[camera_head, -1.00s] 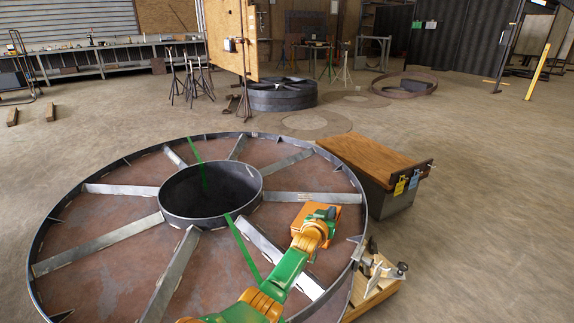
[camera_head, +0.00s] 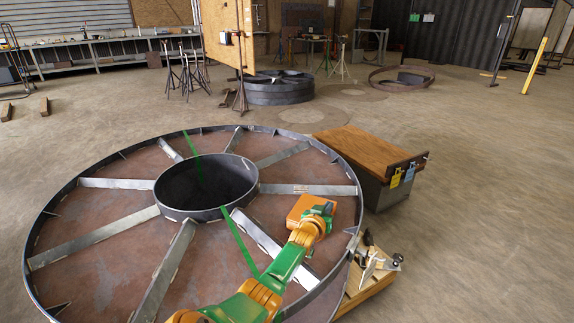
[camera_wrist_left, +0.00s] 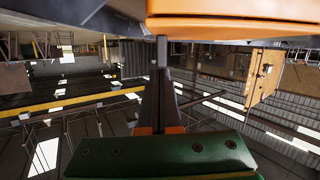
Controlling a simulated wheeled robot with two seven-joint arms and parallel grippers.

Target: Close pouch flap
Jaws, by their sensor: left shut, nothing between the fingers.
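An orange box-like item (camera_head: 299,207), which I take to be the pouch, lies on the large steel reel, right of its hub. My left gripper (camera_head: 326,209) is at its right side, partly covering it. I cannot make out a flap in the head view. My left gripper's dark fingers (camera_wrist_left: 162,52) are together and empty. Their tips are close to this orange surface; I cannot tell whether they touch. My right gripper is not in view.
The large spoked reel (camera_head: 110,235) has raised spokes, a rim and an open hub (camera_head: 205,185). A wood-topped box (camera_head: 365,152) with padlocks stands at its right. A small wooden stand (camera_head: 362,284) with clamps is at the lower right.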

